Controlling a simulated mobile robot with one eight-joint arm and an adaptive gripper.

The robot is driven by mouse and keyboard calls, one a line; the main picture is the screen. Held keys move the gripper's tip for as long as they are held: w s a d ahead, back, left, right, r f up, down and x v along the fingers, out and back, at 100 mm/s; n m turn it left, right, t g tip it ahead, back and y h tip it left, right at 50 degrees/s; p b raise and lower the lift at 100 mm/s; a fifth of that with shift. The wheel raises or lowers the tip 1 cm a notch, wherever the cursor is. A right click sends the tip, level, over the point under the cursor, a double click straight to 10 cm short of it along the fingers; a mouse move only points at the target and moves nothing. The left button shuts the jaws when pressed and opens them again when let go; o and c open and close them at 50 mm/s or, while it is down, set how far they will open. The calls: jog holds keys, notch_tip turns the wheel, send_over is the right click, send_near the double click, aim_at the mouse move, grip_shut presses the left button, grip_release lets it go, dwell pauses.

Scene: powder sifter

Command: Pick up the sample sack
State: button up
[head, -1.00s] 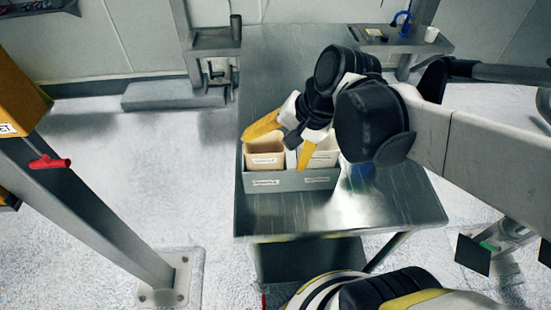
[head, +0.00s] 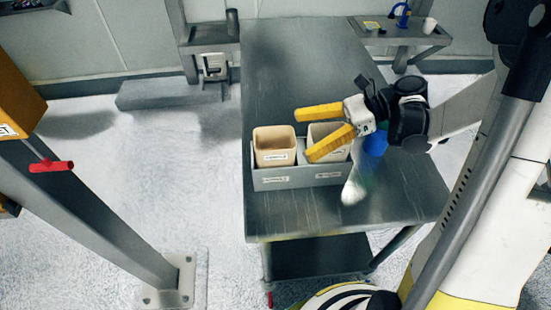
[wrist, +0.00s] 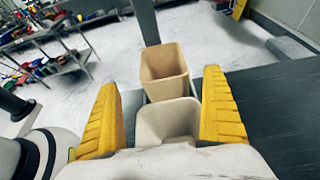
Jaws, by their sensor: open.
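Two open-topped, box-shaped containers stand side by side in a grey tray (head: 298,180) on the steel table. The left one is a tan container (head: 274,147) with a white label; the right one is a paler container (head: 337,134). Their label text is too small to read surely, so I cannot tell which is the sample sack. My gripper (head: 303,135) is open, its yellow fingers pointing left over the pale container, partly hiding it. In the wrist view, the pale container (wrist: 166,124) is nearer, between the fingers, and the tan one (wrist: 163,70) lies beyond. Nothing is held.
A blue object (head: 375,143) and a pale, see-through piece (head: 353,187) show beside the tray, partly behind my wrist. The table's (head: 290,70) far part is clear. A grey post (head: 90,215) stands left. A side shelf (head: 400,40) at the back holds a white cup (head: 429,25).

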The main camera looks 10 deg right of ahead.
aim_at(279, 141)
jog(key=x, duration=0.2)
jog(key=b+x, duration=0.1)
jog(key=x, duration=0.1)
jog(key=b+x, duration=0.1)
jog(key=x, duration=0.1)
jog(key=shift+w+a, duration=0.15)
jog(key=shift+w, duration=0.15)
jog(key=c, duration=1.5)
